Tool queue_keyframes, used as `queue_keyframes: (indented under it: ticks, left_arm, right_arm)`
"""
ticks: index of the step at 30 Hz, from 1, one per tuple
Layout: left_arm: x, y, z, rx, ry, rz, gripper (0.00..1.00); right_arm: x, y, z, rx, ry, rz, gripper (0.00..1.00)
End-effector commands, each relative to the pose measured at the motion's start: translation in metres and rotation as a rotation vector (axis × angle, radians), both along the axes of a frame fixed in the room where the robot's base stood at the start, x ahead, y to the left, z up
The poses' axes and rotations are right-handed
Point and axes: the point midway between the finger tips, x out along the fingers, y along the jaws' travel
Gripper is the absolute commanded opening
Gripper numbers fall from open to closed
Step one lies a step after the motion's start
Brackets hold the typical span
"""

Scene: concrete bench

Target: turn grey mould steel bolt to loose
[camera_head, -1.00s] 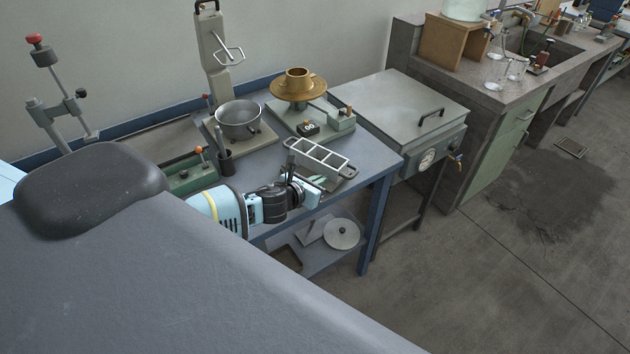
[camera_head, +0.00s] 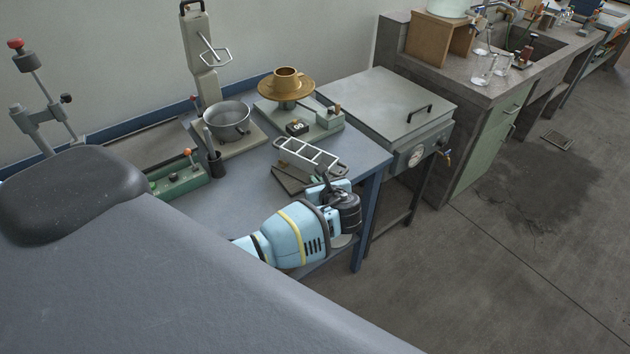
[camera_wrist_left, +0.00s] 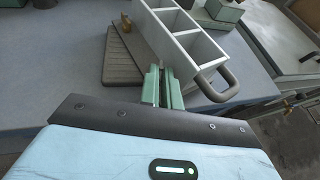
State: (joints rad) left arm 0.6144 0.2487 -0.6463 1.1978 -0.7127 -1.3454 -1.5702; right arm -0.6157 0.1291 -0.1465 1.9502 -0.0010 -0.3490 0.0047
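The grey mould (camera_head: 310,156) is an open steel frame with three compartments and looped end handles, on the blue table near its right front corner. It also shows at the top of the left wrist view (camera_wrist_left: 190,42), beside a dark ribbed plate. My left gripper (camera_head: 325,183) is at the mould's near side. In the left wrist view its two green fingers (camera_wrist_left: 162,80) point at the mould's near wall, with only a narrow gap between them. I cannot make out the steel bolt or whether anything is between the fingertips. My right gripper is out of view.
A dark ribbed plate (camera_wrist_left: 128,60) lies next to the mould. A brass flow table (camera_head: 286,88), a metal bowl (camera_head: 228,118) and a green device (camera_head: 178,182) stand farther back and left. A grey lidded cabinet (camera_head: 385,105) is at the right. The table's middle is clear.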

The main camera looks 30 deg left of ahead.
Motion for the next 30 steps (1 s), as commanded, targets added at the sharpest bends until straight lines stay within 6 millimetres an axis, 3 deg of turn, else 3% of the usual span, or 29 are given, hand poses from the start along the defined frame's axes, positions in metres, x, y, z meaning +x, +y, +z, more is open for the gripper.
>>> queue_keyframes:
  ticks: [15, 30]
  left_arm:
    - [0.009, -0.006, -0.005, 0.000, 0.006, 0.394, 0.00]
    - [0.012, -0.005, -0.001, 0.000, 0.001, 0.504, 0.00]
  right_arm:
    - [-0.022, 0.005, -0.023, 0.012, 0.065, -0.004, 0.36]
    - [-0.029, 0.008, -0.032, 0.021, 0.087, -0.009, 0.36]
